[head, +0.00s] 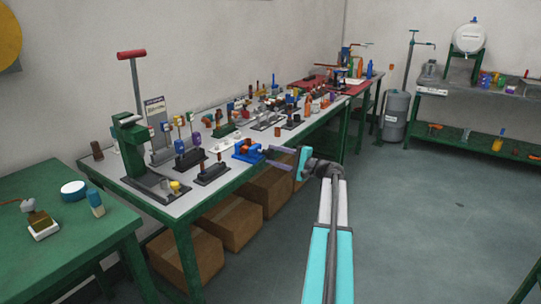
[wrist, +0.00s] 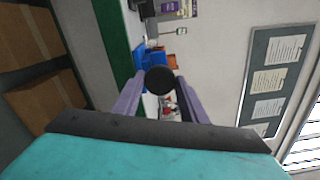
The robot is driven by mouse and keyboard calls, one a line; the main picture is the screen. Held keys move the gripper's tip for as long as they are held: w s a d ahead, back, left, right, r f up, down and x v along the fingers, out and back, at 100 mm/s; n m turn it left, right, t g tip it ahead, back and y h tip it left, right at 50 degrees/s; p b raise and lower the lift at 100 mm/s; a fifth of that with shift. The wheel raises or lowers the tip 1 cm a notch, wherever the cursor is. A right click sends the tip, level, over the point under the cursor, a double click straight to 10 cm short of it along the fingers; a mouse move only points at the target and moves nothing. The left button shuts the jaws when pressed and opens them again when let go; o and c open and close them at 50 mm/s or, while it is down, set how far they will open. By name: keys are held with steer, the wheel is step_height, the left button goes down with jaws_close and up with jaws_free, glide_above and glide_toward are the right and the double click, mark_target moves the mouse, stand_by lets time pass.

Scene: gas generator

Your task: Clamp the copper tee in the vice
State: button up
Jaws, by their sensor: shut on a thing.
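The blue vice (head: 246,152) stands at the near right edge of the grey bench top. Its blue body (wrist: 141,50) shows beyond my fingers in the wrist view. My gripper (wrist: 160,90) is shut on a dark round knob (wrist: 158,82), which sits between the two purple fingertips. In the head view my gripper (head: 272,153) is just right of the vice, at the bench edge. A small orange-brown piece (wrist: 171,60) shows beside the blue body; I cannot tell whether it is the copper tee or whether the jaws hold it. The knob hides part of the vice.
A green press with a red handle (head: 131,55) stands at the bench's near end. Several small fixtures crowd the bench top (head: 110,168) left of the vice. Cardboard boxes (head: 235,214) lie underneath. The floor (head: 430,225) to the right is clear.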

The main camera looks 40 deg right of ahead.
steer(key=shift+f+m+p, duration=0.1)
steer(key=shift+m+p, duration=1)
steer(key=shift+p, duration=0.55)
stand_by(0.6)
steer(key=o, duration=1.1)
steer(key=shift+n+b, duration=2.4)
steer(key=shift+b, duration=1.5)
steer(key=shift+n+b, duration=0.4)
steer(key=shift+b, duration=0.1)
steer(key=c, duration=1.1)
